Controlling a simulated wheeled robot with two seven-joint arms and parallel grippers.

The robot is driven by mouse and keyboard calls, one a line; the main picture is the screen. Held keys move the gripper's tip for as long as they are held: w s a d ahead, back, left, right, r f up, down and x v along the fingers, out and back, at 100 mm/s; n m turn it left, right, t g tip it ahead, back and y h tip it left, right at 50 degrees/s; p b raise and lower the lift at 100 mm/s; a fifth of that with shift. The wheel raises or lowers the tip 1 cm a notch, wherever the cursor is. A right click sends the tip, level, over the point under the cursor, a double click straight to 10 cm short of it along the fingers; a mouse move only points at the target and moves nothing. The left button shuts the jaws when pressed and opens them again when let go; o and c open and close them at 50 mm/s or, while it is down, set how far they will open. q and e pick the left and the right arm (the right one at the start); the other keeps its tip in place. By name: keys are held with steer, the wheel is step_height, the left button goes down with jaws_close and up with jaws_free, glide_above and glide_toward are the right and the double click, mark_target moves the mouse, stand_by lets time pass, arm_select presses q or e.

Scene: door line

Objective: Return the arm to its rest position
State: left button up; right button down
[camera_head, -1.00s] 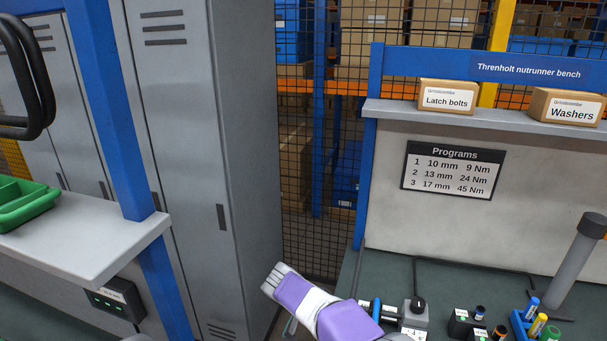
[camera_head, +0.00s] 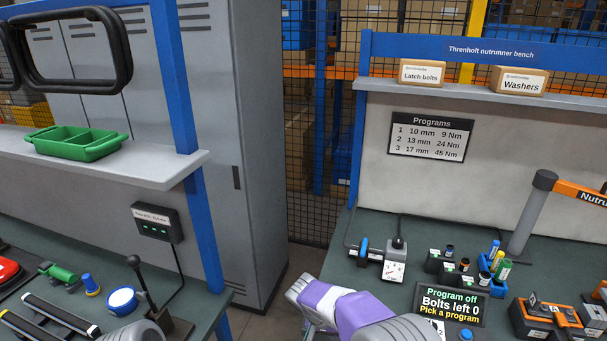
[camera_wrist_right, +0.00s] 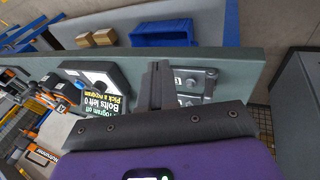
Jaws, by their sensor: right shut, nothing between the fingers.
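My right gripper (camera_wrist_right: 160,72) shows in the right wrist view with its dark fingers shut together and nothing between them. It is near the front edge of the nutrunner bench. In the head view a purple and white part of my arm (camera_head: 350,308) reaches in from the bottom, in front of the bench; the fingers cannot be made out there. My left gripper is not in view.
The program display (camera_head: 449,305) reads "Program off, Bolts left 0, Pick a program". Sockets, a grey box (camera_head: 394,268) and orange tools (camera_head: 545,318) stand on the bench. Grey lockers (camera_head: 215,130) stand behind.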

steer(key=s+f+n+g+y, duration=0.1)
steer(key=s+f+y, duration=0.2)
steer(key=s+f, duration=0.45)
steer(key=s+f+n+g+y, duration=0.1)
steer(key=s+f+y, duration=0.3)
steer(key=f, duration=0.6)
steer(key=s+f+m+t+y, duration=0.1)
steer(key=s+f, duration=0.3)
steer(key=s, duration=0.9)
steer(key=shift+s+d+f+t+y, duration=0.2)
steer(key=shift+d+t+y, duration=0.1)
steer(key=shift+y, duration=0.3)
